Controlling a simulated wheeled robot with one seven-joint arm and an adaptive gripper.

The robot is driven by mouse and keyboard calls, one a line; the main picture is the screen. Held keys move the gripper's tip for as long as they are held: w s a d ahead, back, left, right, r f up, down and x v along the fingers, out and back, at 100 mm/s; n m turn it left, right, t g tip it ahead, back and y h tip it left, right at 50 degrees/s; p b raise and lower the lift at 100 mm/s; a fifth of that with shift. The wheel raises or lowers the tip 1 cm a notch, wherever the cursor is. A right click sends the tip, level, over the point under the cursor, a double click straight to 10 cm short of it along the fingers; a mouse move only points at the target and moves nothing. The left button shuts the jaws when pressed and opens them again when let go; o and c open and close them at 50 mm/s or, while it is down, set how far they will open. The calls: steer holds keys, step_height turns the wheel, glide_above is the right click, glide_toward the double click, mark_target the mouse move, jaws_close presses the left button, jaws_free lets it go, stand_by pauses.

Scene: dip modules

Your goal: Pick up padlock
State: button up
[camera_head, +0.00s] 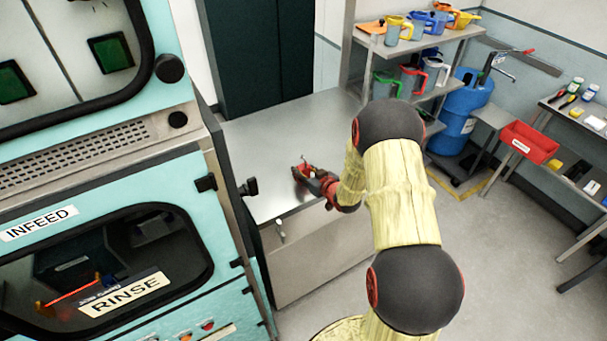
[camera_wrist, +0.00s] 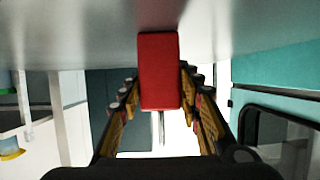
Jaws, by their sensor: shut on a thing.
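The padlock is a red block (camera_wrist: 160,70), seen upright in the middle of the wrist view between the two fingers of my gripper (camera_wrist: 160,100). A thin grey metal part shows below it there. My gripper (camera_head: 308,174) is shut on the padlock, with a finger on each side of it. In the head view the padlock is a small red patch (camera_head: 298,172) at the gripper's tip, partly hidden by the fingers. It is at the steel counter top (camera_head: 265,140); I cannot tell whether it touches the surface.
The teal washing machine (camera_head: 120,210) stands left of the counter. A shelf rack with colored jugs (camera_head: 392,30) and a blue drum (camera_head: 462,105) are at the back right. A red bin (camera_head: 528,142) is on the right. The counter around my gripper is clear.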

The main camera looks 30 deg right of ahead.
steer(key=c, duration=0.6)
